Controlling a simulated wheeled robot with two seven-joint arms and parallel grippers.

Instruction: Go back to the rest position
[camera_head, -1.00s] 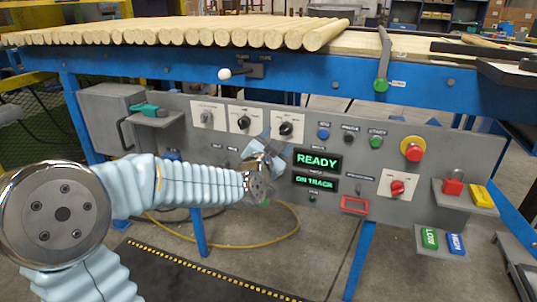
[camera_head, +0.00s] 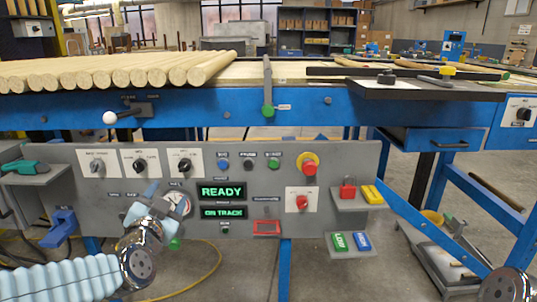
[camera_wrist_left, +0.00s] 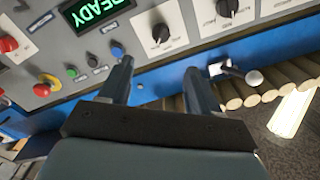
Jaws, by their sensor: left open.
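My left gripper (camera_head: 146,200) is in front of the lower left part of the grey control panel (camera_head: 345,160), partly covering the gauge (camera_head: 178,204). In the left wrist view its two fingers (camera_wrist_left: 158,85) are apart with nothing between them. The panel, knobs and blue beam show upside down behind them. My left arm comes in from the lower left. A chrome joint at the lower right edge seems to be part of my right arm; my right gripper is out of view.
Wooden rods (camera_head: 120,72) lie in a row on the blue line frame (camera_head: 200,108) above the panel. The display (camera_head: 221,191) reads READY, ON TRACK. A red emergency button (camera_head: 309,168) and padlock shelf (camera_head: 356,200) stick out at right. Open floor shows below.

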